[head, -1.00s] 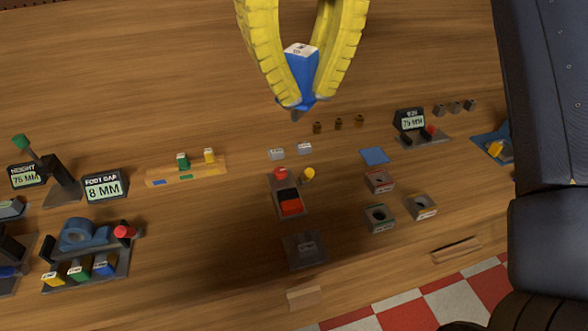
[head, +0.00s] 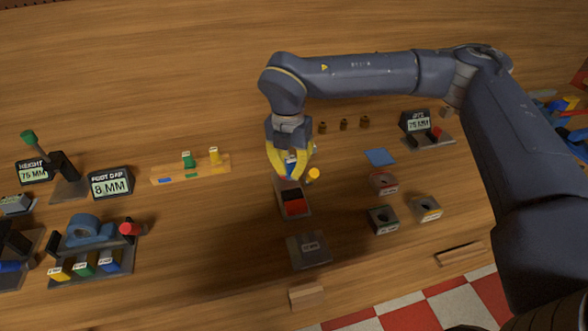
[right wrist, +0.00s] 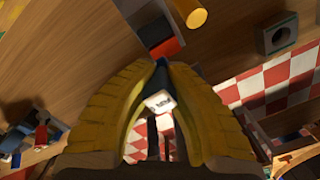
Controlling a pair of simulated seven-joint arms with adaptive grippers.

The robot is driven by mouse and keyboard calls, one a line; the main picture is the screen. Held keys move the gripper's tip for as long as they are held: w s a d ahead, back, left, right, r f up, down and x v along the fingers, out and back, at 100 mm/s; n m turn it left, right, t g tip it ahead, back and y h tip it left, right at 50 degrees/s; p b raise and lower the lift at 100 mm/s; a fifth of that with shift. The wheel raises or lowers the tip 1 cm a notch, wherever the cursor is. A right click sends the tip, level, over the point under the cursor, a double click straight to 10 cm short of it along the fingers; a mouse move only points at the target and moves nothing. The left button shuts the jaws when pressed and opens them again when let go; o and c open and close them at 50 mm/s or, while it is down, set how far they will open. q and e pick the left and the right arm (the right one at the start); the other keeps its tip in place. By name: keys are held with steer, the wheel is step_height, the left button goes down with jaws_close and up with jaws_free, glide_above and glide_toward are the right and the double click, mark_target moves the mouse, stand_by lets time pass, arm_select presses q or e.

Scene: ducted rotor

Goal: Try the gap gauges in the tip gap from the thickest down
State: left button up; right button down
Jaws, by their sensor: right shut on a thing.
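My right gripper (head: 291,177) is shut on a blue gauge (head: 290,166) with a white labelled top. It is low over the bench, close behind a small dark block with a red part (head: 294,206); whether the gauge touches anything is hidden by the fingers. In the right wrist view the fingers (right wrist: 160,66) close around the gauge, its white top (right wrist: 159,102) facing the camera. My left gripper is out of view.
A yellow peg (head: 314,174) stands just right of my gripper. A dark plate (head: 309,250) lies in front. Several bored blocks, one a green-rimmed block (head: 383,220), stand to the right. A sign reading 8 MM (head: 111,183) stands at left. The bench behind the rack is clear.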

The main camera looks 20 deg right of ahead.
steer(key=shift+w+d+f, duration=0.2)
steer(key=shift+d+f, duration=0.2)
steer(key=shift+f, duration=0.3)
steer(key=shift+m, duration=0.3)
steer(key=shift+f, duration=3.2)
steer(key=shift+f, duration=0.35)
stand_by(1.1)
steer(key=shift+r, duration=0.25)
stand_by(0.7)
steer(key=shift+f, duration=0.15)
stand_by(1.2)
